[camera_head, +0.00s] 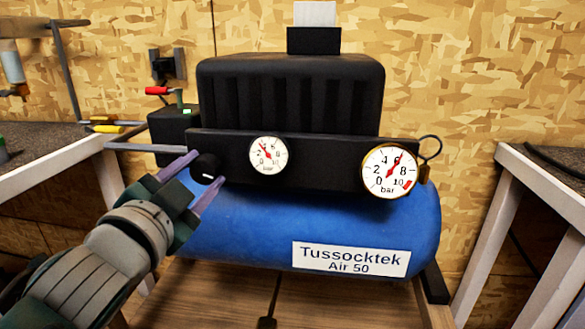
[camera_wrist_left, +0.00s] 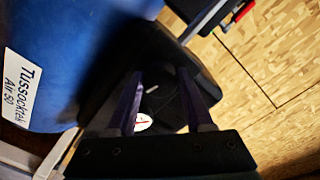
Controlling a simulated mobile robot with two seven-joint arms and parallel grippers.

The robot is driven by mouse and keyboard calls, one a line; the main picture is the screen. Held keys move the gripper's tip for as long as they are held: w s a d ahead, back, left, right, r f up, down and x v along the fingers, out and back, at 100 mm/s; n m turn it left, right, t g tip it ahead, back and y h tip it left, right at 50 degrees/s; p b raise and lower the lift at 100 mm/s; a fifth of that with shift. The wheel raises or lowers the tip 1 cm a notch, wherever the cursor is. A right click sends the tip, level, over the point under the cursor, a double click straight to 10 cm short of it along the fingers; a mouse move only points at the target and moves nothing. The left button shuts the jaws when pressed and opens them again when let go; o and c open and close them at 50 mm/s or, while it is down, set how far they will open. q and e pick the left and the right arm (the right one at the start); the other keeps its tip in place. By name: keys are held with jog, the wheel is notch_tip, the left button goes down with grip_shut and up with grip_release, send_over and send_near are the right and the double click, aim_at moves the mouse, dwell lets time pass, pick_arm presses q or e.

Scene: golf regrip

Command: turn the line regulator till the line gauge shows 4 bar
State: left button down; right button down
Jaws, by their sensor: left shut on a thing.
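The line regulator is a black round knob (camera_head: 206,167) with a white mark, at the left end of the compressor's black panel (camera_head: 328,165). My left gripper (camera_head: 202,172) is shut on this knob, with a purple finger on either side. In the left wrist view the knob (camera_wrist_left: 153,88) sits between the fingers (camera_wrist_left: 160,92). The small white gauge (camera_head: 268,155) is right of the knob; its red needle points up and left, around 3 to 4, too small to read exactly. The larger brass-rimmed gauge (camera_head: 389,171) reads about 6 bar. My right gripper is not in view.
The blue tank (camera_head: 240,235) with a Tussocktek Air 50 label (camera_head: 350,259) lies below the panel. A black box with a red lever (camera_head: 158,90) stands behind left. Workbenches flank the compressor on the left (camera_head: 60,165) and right (camera_head: 545,185).

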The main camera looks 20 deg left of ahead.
pick_arm(q)
jog(key=shift+m, duration=1.2)
jog(key=shift+c, duration=1.4)
grip_release()
jog(key=v, duration=1)
jog(key=shift+r, duration=0.15)
